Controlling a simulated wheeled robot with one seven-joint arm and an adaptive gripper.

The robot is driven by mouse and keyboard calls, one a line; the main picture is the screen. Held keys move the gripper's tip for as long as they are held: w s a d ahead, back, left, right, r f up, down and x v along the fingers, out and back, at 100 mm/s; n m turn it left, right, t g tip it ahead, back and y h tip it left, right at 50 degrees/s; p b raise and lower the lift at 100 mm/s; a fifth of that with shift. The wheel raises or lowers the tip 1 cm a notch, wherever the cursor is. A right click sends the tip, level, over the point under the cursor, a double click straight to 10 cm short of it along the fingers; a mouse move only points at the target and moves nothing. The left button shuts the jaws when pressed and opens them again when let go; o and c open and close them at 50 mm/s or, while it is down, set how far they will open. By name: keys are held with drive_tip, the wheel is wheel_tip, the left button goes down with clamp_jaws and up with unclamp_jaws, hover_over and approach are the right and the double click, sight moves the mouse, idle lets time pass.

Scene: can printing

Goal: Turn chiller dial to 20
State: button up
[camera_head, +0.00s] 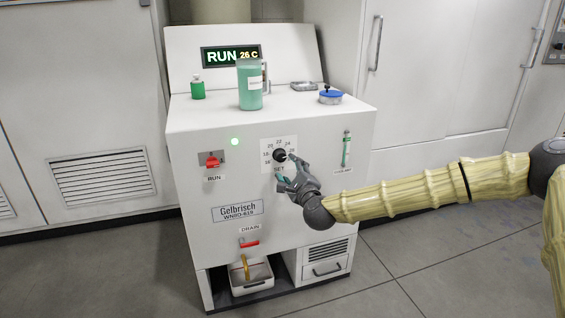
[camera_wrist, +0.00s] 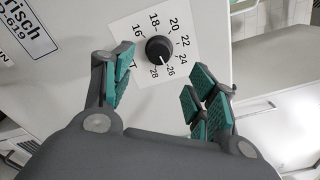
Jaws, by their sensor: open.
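The black chiller dial (camera_head: 279,155) sits on a white scale plate on the chiller's front panel. In the wrist view the dial (camera_wrist: 158,48) has a white pointer mark aimed at about 26, and the scale reads 16 to 28. The chiller display (camera_head: 231,56) reads RUN 26 C. My gripper (camera_head: 286,171) is open in front of the dial, with its fingers slightly below it. In the wrist view its teal-padded fingers (camera_wrist: 163,72) stand either side of the dial, apart from it, with nothing between them.
A red RUN switch (camera_head: 212,161) is left of the dial, and a green-filled gauge (camera_head: 346,149) is right. A red DRAIN handle (camera_head: 249,244) is below. A teal jug (camera_head: 250,86), green bottle (camera_head: 198,88) and blue-lidded dish (camera_head: 330,96) stand on top.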

sight(282, 158)
drive_tip(key=x, duration=0.8)
drive_tip(key=shift+w+a+f+b, duration=0.1)
drive_tip(key=shift+w+b, duration=0.2)
drive_tip(key=shift+b, duration=0.1)
drive_tip(key=shift+c, duration=0.5)
drive_tip(key=c, duration=0.9)
